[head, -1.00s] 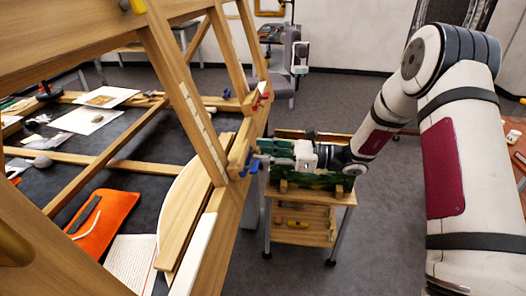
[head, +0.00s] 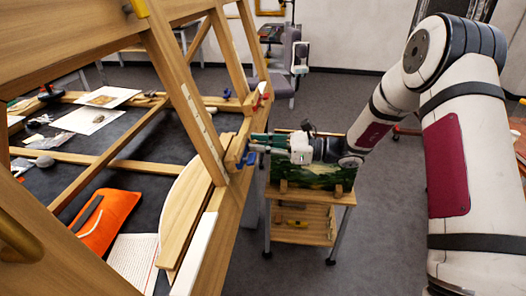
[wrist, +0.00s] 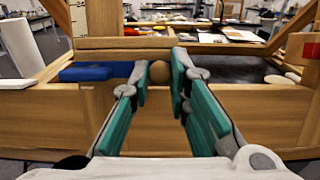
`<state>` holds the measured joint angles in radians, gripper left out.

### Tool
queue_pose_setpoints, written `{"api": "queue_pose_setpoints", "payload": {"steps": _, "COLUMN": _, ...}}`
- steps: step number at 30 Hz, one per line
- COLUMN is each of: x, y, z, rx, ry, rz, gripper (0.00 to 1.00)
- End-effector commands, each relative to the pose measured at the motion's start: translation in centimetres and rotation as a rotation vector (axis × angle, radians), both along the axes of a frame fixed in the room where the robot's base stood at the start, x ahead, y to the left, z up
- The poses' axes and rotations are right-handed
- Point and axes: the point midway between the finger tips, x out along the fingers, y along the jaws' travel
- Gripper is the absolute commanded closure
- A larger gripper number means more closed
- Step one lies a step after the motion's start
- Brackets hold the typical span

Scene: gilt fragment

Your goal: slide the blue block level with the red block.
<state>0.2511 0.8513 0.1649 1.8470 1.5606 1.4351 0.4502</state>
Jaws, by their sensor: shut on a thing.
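The blue block (head: 248,158) sits on the right edge of the wooden frame in the head view; in the wrist view it lies left of my fingers (wrist: 88,72). The red block (head: 258,102) is farther along the same edge, and a red piece (wrist: 310,50) shows at the right border of the wrist view. My gripper (head: 262,139) is at the edge between them, apart from the blue block in the wrist view. Its teal fingers (wrist: 160,75) stand around a round brown knob (wrist: 160,70) and are shut on it. The contact itself is partly hidden.
A wooden trolley (head: 305,195) carrying a green painted panel (head: 315,177) stands below my gripper. The slanted wooden frame post (head: 183,90) rises to the left. An orange pouch (head: 105,222) and papers lie on the dark surface.

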Motion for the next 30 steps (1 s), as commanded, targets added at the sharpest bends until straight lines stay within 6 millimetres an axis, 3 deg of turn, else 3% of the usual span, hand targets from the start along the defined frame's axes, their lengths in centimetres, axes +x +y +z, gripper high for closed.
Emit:
{"api": "queue_pose_setpoints", "payload": {"steps": 1, "x": 0.0, "y": 0.3, "z": 1.5, "rx": 0.004, "ry": -0.010, "rz": -0.001, "gripper": 1.00}}
{"api": "queue_pose_setpoints", "payload": {"steps": 3, "x": 0.1, "y": 0.6, "z": 2.4, "rx": 0.005, "ry": -0.008, "rz": -0.001, "gripper": 1.00}}
{"api": "queue_pose_setpoints", "payload": {"steps": 11, "x": 0.2, "y": 0.7, "z": 2.3, "rx": 0.003, "ry": -0.004, "rz": -0.001, "gripper": 1.00}}
{"api": "queue_pose_setpoints", "payload": {"steps": 12, "x": 0.2, "y": 0.7, "z": 2.3, "rx": 0.004, "ry": -0.003, "rz": -0.001, "gripper": 0.81}}
{"api": "queue_pose_setpoints", "payload": {"steps": 15, "x": 0.2, "y": 0.6, "z": 2.3, "rx": 0.003, "ry": -0.003, "rz": -0.001, "gripper": 0.62}}
{"api": "queue_pose_setpoints", "payload": {"steps": 25, "x": 0.1, "y": 0.5, "z": 2.3, "rx": 0.003, "ry": -0.003, "rz": -0.002, "gripper": 0.62}}
{"api": "queue_pose_setpoints", "payload": {"steps": 30, "x": -0.1, "y": -1.3, "z": 2.3, "rx": 0.001, "ry": -0.003, "rz": -0.004, "gripper": 0.62}}
